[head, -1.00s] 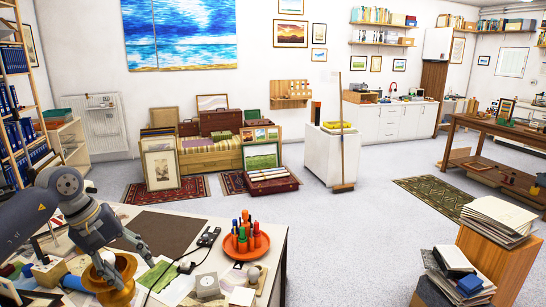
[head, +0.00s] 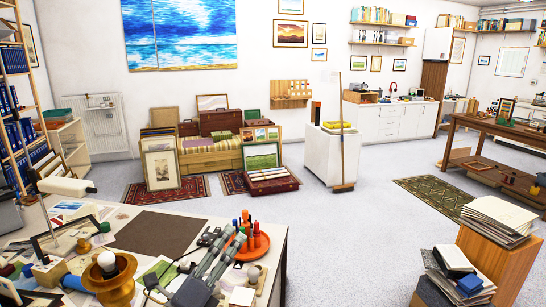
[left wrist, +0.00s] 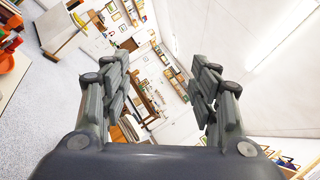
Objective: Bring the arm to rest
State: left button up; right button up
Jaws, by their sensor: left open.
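My left gripper (head: 222,242) is over the front right part of the desk (head: 60,208), close to the orange tray. Its fingers are open and point away toward the room. In the left wrist view, the two fingers (left wrist: 158,72) stand wide apart with nothing between them. A white bulb-like thing (head: 107,261) sits in the golden-brown bowl (head: 117,287) at the front left of the desk, apart from the gripper. My right gripper is not in view.
An orange round tray (head: 240,254) with several coloured bottles stands on the desk beside the gripper. A dark brown mat (head: 158,232) lies bare behind. A white lamp-like thing (head: 66,187) rises at the left. The floor (head: 340,235) right of the desk is clear.

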pick_arm(q)
jog(key=s+a+f+n+g+y, duration=0.3)
jog(key=s+a+f+n+y, duration=0.2)
jog(key=f+n, duration=0.5)
jog(key=s+a+f+n+g+y, duration=0.4)
jog(key=s+a+f+n+y, duration=0.15)
jog(key=f+n, duration=0.5)
jog(key=s+f+n+g, duration=0.4)
jog(key=s+f, duration=0.1)
jog(key=s, duration=0.6)
jog(key=s+f+n+g, duration=0.4)
jog(key=s+f+g, duration=0.15)
jog(key=s, duration=0.55)
jog(key=s+d+f+x, duration=0.1)
jog(key=s+x, duration=0.2)
jog(key=x, duration=0.9)
jog(key=s+x, duration=0.3)
jog(key=x, duration=0.9)
jog(key=s+a+f+g, duration=0.1)
jog(key=s+a+f, duration=0.1)
jog(key=s+f, duration=1.5)
jog(key=shift+s+a+f+m+g+h, duration=0.35)
jog(key=shift+f+m, duration=0.1)
jog(key=shift+f, duration=0.2)
